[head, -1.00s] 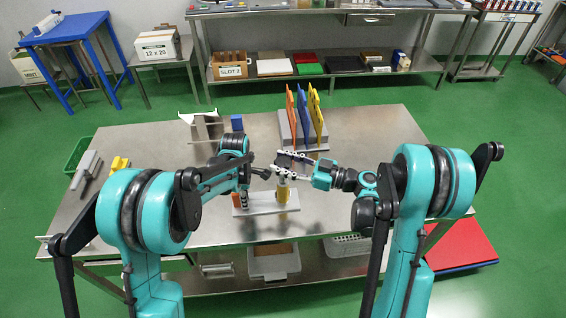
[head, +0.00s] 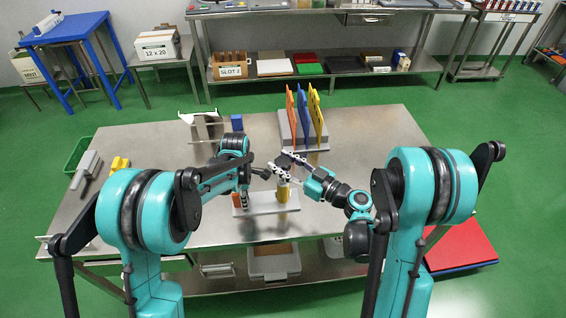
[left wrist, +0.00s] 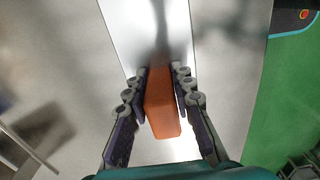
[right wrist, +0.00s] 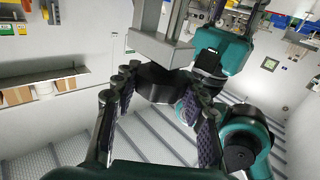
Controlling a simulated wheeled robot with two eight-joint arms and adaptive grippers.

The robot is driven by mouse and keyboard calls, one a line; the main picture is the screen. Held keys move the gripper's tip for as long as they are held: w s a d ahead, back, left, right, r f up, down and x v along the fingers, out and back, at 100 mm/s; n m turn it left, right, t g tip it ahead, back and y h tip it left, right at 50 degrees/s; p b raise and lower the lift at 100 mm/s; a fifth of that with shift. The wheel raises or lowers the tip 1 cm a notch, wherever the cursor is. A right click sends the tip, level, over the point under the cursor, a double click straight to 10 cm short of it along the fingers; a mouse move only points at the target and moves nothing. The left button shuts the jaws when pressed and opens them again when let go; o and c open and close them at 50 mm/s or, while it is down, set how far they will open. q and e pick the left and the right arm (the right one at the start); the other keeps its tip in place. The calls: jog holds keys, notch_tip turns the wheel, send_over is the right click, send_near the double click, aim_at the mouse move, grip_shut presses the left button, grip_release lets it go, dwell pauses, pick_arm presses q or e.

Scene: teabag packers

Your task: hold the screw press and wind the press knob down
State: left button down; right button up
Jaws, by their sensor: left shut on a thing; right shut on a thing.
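The screw press stands upright on a light grey base plate (head: 262,209) on the steel table. Its orange grip block (left wrist: 160,108) sits between the fingers of my left gripper (left wrist: 158,100), which is shut on it. In the head view my left gripper (head: 242,193) points down at the plate's left end. My right gripper (head: 281,163) reaches in from the right at the top of the press and is shut on the dark press knob (right wrist: 158,85). The press's grey beam (right wrist: 160,48) shows beside the knob in the right wrist view. A yellow cylinder (head: 283,193) stands under the knob.
A grey stand (head: 205,127) and a blue block (head: 237,122) are at the back. A green bin (head: 80,153) is at the far left. The table's right part is clear.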

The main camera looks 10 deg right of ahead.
aim_at(283, 161)
jog(key=o, duration=1.2)
notch_tip(283, 161, up, 10)
pick_arm(q)
jog(key=c, duration=1.2)
grip_release()
